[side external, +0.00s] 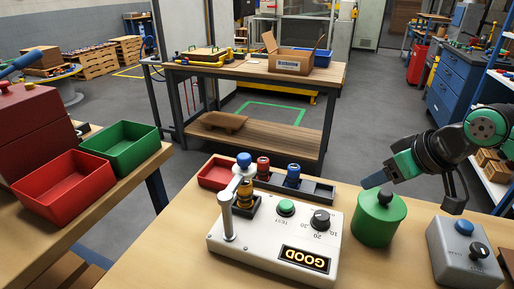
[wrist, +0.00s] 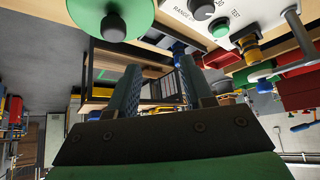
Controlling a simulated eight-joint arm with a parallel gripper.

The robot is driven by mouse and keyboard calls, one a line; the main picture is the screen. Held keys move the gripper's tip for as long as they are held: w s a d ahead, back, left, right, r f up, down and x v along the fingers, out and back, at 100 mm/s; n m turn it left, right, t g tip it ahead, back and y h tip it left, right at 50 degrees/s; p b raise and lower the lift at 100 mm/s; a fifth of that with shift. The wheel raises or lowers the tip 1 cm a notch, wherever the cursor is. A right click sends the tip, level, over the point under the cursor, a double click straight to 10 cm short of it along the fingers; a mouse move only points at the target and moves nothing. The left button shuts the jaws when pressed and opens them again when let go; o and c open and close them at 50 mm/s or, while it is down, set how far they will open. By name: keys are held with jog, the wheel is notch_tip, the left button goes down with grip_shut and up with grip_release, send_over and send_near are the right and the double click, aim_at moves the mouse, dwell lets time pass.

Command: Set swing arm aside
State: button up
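The swing arm (side external: 236,181) stands on the white tester (side external: 216,243), on a grey upright post (side external: 228,222) at its left. Its blue knob (side external: 244,159) is on top, and the arm reaches over a gold and black blank (side external: 244,195) in the dark holder. A grey post also shows at the right of the wrist view (wrist: 298,32). My gripper (side external: 370,181) is to the right of the tester, just above the green canister, apart from the swing arm. In the wrist view its two fingers (wrist: 157,62) are spread, with nothing between them.
A green canister (side external: 378,226) with a dark knob stands right of the tester, close below my gripper. A grey switch box (side external: 450,252) is farther right. Behind the tester are a red tray (side external: 214,173) and a dark rack (side external: 318,190) with red and blue-topped blanks.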

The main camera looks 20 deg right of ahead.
aim_at(235, 170)
jog(key=shift+o, duration=0.8)
jog(key=w+a+r+n+g+y, duration=0.1)
jog(key=w+a+n+g+y, duration=0.1)
jog(key=w+a+n+y, duration=0.3)
jog(key=w+a+y, duration=0.1)
jog(key=w+a, duration=0.1)
jog(key=a, duration=0.1)
jog(key=shift+w+a+r+n+g+y, duration=0.2)
jog(key=shift+w+r+n+g+y, duration=0.1)
jog(key=shift+y, duration=0.1)
jog(key=shift+w+a+f+n+g+y, duration=0.4)
jog(key=shift+w+a+n+g+y, duration=0.55)
jog(key=shift+a+n+y, duration=1)
jog(key=shift+w+a+f+n+g+y, duration=0.45)
jog(key=shift+w+a+n+y, duration=0.8)
jog(key=shift+a+n+y, duration=0.65)
jog(key=shift+w+a+f+n+g+y, duration=0.3)
jog(key=shift+w+a+n+g+y, duration=0.65)
jog(key=shift+a+n+y, duration=0.95)
jog(key=shift+w+d+n+h, duration=0.15)
jog(key=shift+n+h, duration=0.1)
jog(key=shift+h, duration=0.1)
grip_shut()
